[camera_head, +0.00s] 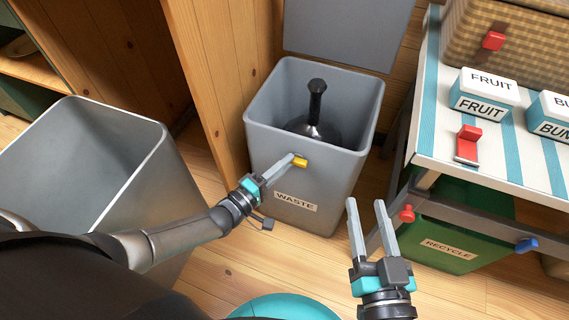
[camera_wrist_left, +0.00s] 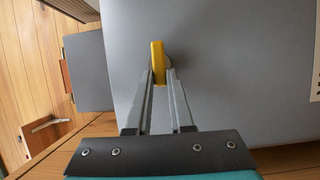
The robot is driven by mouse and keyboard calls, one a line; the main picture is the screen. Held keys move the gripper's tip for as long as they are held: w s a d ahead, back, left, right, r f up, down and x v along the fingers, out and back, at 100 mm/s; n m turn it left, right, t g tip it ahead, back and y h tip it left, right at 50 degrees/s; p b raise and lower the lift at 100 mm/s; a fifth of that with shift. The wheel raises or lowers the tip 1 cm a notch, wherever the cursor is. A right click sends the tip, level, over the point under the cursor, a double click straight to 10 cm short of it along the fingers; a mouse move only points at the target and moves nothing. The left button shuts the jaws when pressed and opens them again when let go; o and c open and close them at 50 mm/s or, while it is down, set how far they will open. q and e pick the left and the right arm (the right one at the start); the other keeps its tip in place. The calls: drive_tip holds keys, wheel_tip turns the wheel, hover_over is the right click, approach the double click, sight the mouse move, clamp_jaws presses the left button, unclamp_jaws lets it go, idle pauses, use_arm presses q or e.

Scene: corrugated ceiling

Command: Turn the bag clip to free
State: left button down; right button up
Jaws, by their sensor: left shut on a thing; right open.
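A small yellow clip (camera_head: 300,162) sits on the front wall of the grey waste bin (camera_head: 260,143), just above its WASTE label. I take it to be the bag clip. My left gripper (camera_head: 291,160) is shut on the yellow clip. In the left wrist view the yellow clip (camera_wrist_left: 157,58) stands between the fingertips of my left gripper (camera_wrist_left: 160,76), with its long side along the fingers. The fingers cover part of it in the head view. My right gripper (camera_head: 366,204) is open and empty, in front of the bin and to its right.
A black plunger-like object (camera_head: 316,105) stands inside the waste bin. Another grey bin (camera_head: 150,165) is at the left.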

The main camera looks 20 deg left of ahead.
idle(0.5)
use_arm(q)
drive_tip(key=c, duration=0.8)
unclamp_jaws()
drive_tip(key=shift+s, duration=0.1)
drive_tip(key=p+v, duration=0.3)
drive_tip(key=v, duration=1.2)
drive_tip(key=shift+p, duration=0.3)
use_arm(e)
drive_tip(key=d+f+g+h, duration=0.1)
drive_tip(key=g, duration=0.1)
drive_tip(key=d+f+g+h, duration=0.1)
drive_tip(key=d+g, duration=0.1)
drive_tip(key=d+f+g+h, duration=0.1)
drive_tip(key=g, duration=0.1)
drive_tip(key=shift+w+d+f+n, duration=0.15)
drive_tip(key=shift+d+n, duration=0.25)
